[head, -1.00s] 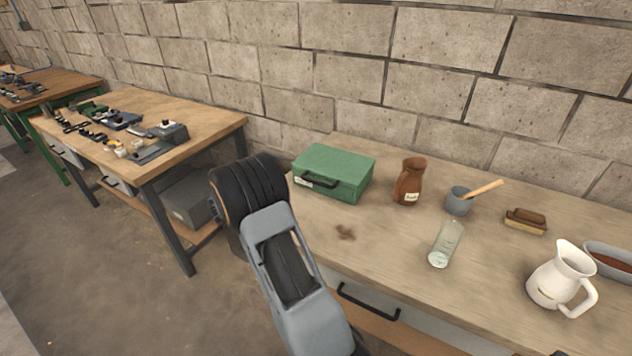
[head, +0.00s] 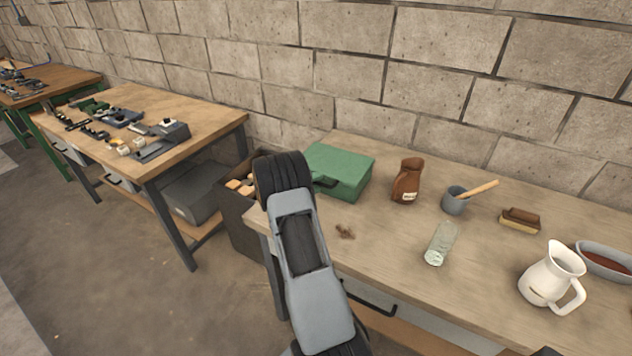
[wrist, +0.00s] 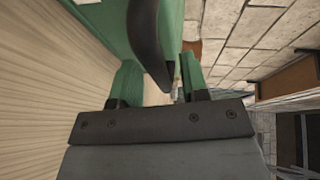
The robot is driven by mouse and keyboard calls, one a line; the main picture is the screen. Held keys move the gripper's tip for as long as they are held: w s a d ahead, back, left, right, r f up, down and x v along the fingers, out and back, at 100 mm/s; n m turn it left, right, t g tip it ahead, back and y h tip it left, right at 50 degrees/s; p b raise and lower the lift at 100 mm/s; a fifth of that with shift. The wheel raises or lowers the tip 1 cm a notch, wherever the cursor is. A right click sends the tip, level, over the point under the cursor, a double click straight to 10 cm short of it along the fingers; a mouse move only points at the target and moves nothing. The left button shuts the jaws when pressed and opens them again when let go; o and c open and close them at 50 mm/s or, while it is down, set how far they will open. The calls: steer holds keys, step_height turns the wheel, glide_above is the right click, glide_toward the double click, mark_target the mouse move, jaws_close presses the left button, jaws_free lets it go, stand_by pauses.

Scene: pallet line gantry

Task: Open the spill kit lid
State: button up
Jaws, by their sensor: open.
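The spill kit is a green case (head: 342,166) with a closed lid, on the back left of the near bench in the head view. Its black handle (head: 325,183) is on the front side, partly hidden by my arm. In the wrist view the green case (wrist: 103,22) fills the top, and the dark handle (wrist: 147,38) reaches down between the green fingers of my gripper (wrist: 159,78). My gripper is open, with the fingers apart around the handle; I cannot tell whether they touch it. In the head view my arm hides the gripper.
A dark bin (head: 240,215) stands beside the bench's left end.

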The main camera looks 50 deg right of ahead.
steer(key=shift+d+f, duration=0.1)
steer(key=shift+d, duration=0.25)
jaws_close()
stand_by(0.4)
